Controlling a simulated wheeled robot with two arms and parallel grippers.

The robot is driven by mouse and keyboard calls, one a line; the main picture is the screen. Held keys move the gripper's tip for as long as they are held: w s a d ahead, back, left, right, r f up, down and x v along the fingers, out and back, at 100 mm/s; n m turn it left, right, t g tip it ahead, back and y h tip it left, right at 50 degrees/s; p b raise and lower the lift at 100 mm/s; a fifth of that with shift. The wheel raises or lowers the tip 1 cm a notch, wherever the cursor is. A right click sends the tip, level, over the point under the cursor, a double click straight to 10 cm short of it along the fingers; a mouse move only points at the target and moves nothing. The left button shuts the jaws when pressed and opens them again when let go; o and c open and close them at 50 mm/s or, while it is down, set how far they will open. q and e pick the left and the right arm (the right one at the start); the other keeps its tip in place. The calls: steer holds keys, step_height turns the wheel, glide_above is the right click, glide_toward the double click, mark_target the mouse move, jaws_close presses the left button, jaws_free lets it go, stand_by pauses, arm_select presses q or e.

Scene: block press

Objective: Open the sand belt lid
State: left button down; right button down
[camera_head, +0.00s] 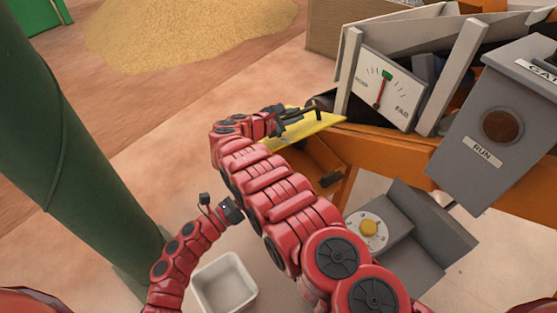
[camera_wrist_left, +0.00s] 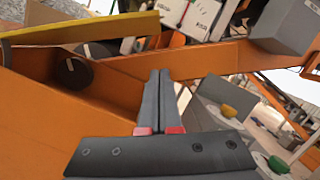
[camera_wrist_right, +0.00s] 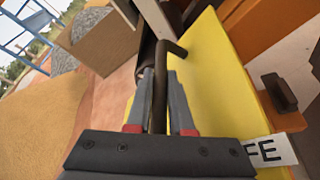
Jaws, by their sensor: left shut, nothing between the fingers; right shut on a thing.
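The yellow lid (camera_head: 322,124) lies on the orange machine frame in the head view, and its yellow plate (camera_wrist_right: 222,75) fills the middle of the right wrist view. A dark bent handle (camera_wrist_right: 167,50) stands out from it. My right gripper (camera_head: 284,116) is shut on this handle; its fingers (camera_wrist_right: 160,80) are on either side of the bar. My left gripper (camera_wrist_left: 160,75) is shut and empty, in front of the orange frame and below a yellow edge (camera_wrist_left: 80,30). In the head view, the left arm is low, left of the right arm, its fingertips hard to make out.
A dial panel (camera_head: 385,90) and a grey RUN box (camera_head: 492,125) stand to the right. A grey box with a yellow knob (camera_head: 369,228) sits below. A white bin (camera_head: 224,284) is on the floor, a green post (camera_head: 60,150) at left, and a sand pile (camera_head: 180,30) behind.

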arm_select(q)
steer(key=w+d+r, duration=0.5)
steer(key=w+d, duration=0.1)
steer(key=w, duration=0.1)
steer(key=shift+w+d+r, duration=0.2)
steer(key=shift+w+r, duration=0.1)
steer(key=shift+w, duration=0.05)
